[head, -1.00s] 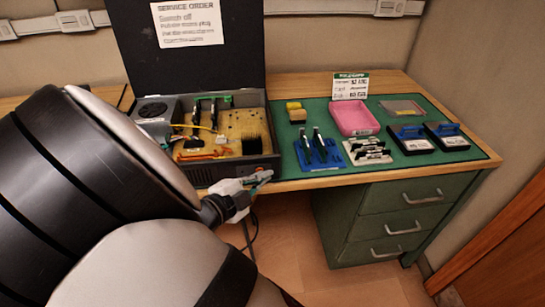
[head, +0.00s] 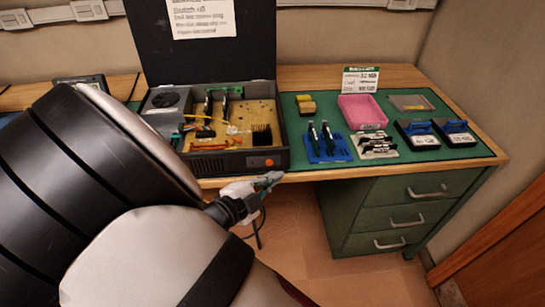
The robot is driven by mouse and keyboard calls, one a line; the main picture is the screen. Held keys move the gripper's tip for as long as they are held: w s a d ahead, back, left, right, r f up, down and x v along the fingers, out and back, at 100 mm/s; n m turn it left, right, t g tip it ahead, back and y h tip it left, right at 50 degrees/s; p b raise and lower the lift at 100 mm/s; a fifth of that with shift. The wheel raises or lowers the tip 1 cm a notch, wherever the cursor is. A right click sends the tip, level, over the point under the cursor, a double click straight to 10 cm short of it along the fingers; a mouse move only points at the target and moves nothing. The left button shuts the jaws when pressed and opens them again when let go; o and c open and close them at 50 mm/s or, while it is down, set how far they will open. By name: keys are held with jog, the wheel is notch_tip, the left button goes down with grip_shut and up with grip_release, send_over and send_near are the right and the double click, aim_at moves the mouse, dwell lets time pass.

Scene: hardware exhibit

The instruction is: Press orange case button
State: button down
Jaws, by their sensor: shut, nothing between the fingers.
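The open dark computer case (head: 215,163) stands on the bench with its lid raised. A small round orange button (head: 269,163) shows at the right end of its front face. My gripper (head: 270,179) is shut and empty, in front of the bench edge. Its fingertips show just below the button in the picture. I cannot tell how far they are from it in depth. My arm covers the left of the view and hides the case's lower left corner.
A green mat right of the case holds a pink tray (head: 362,112), a blue rack (head: 327,147), a white rack (head: 374,144) and two black boxes with blue handles (head: 416,135). Green drawers (head: 405,212) stand below. The floor in front is clear.

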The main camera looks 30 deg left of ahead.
jog(key=s+d+p, duration=0.1)
jog(key=s, duration=0.2)
jog(key=shift+d+p, duration=0.35)
jog(key=shift+d, duration=0.05)
jog(key=shift+w+r, duration=0.1)
dwell(0.4)
jog(key=d+r+m+g+h+p, duration=0.1)
jog(key=d+r+m+g, duration=0.4)
jog(key=d+m, duration=0.5)
jog(key=d+r+m+g+h, duration=0.2)
jog(key=d+r+m+g, duration=0.1)
jog(key=d+r+m, duration=0.55)
jog(key=d+r+m+g+h+p, duration=0.1)
jog(key=d+r+m+g, duration=0.35)
jog(key=d+m, duration=0.65)
jog(key=s+d+r+m+y, duration=0.2)
jog(key=s+d+r+m, duration=0.1)
jog(key=m, duration=0.6)
jog(key=s+d+r+m+t+y+p, duration=0.1)
jog(key=s+d+r+m+y, duration=0.1)
jog(key=s+m, duration=0.6)
jog(key=s+d+r+m+y+p, duration=0.1)
jog(key=s+d+r+m+y, duration=0.2)
jog(key=m, duration=0.8)
jog(key=shift+s+d+r+t, duration=0.35)
jog(key=shift+s+r, duration=1)
jog(key=shift+r, duration=0.45)
